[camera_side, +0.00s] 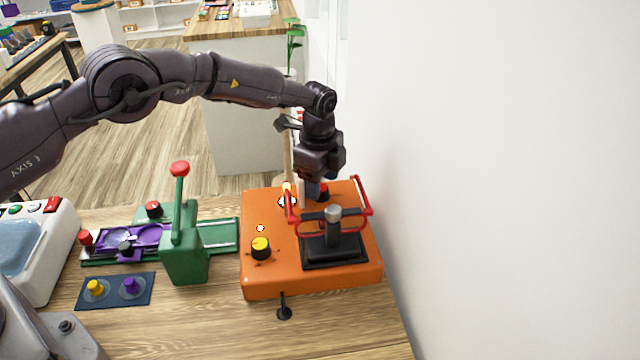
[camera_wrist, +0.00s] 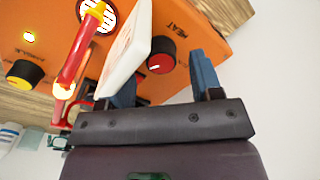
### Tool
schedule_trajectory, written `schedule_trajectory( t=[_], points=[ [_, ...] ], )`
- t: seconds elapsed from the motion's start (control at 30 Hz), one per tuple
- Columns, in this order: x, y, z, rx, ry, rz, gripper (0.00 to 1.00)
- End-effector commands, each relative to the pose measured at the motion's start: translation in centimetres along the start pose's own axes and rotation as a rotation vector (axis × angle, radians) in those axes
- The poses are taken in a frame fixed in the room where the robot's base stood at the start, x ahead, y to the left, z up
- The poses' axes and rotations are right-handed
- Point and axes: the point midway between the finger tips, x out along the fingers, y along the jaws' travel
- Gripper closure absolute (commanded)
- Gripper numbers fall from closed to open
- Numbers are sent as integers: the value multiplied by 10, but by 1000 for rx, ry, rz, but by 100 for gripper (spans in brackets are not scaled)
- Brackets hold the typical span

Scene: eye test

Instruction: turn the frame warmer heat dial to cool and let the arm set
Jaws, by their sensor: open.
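The frame warmer (camera_side: 255,283) is an orange box on the wooden bench. Its heat dial (camera_side: 323,190) is a black knob with a red cap, near the back under my gripper (camera_side: 314,184). In the wrist view, the heat dial (camera_wrist: 161,56) shows a pale mark toward its lower left, with "HEAT" printed beside it. My gripper (camera_wrist: 163,76) is open, its blue fingers on either side of the dial in that picture; contact cannot be told. Any cool marking is unreadable.
A white plate (camera_wrist: 127,48) stands beside my left finger and partly hides it. A yellow-capped dial (camera_side: 261,248) is at the box's front left. A green lever press (camera_side: 184,255) stands left of the box. A white wall (camera_side: 500,180) closes the right side.

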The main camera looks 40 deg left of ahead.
Motion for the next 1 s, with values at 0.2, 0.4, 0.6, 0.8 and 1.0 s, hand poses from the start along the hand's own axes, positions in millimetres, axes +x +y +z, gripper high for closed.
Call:
schedule_trajectory(
  t=[0.2, 0.4, 0.6, 0.8, 1.0],
  points=[
    [15, 0, 0, 0, 0, -2, 41],
    [16, 0, 0, 0, 0, -2, 41],
    [16, 0, 0, -1, 0, -2, 71],
    [16, 0, 0, -2, 0, -1, 90],
    [16, 0, 0, -31, -1, -1, 90]
  ],
)
